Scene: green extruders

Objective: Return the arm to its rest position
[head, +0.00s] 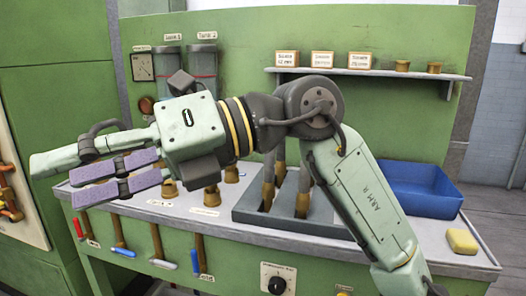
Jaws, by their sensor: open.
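My arm reaches up from the lower right of the head view, bends at a dark joint and runs left above the workbench (330,232). My gripper (92,178) is at its left end, pointing left, with pale purple pads on its fingers. It is open, and I see nothing held between the pads. It shows in front of the bench's left part and the green back panel, apart from the objects there. My arm hides part of the bench and panel behind it.
A grey tray (320,228) holds upright metal pieces with brass ends. Brass nozzles (231,174) stand left of it. A blue bin (418,190) and yellow sponge (462,241) are at right. A shelf (375,73) holds labelled boxes. Tools (157,242) hang along the front edge.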

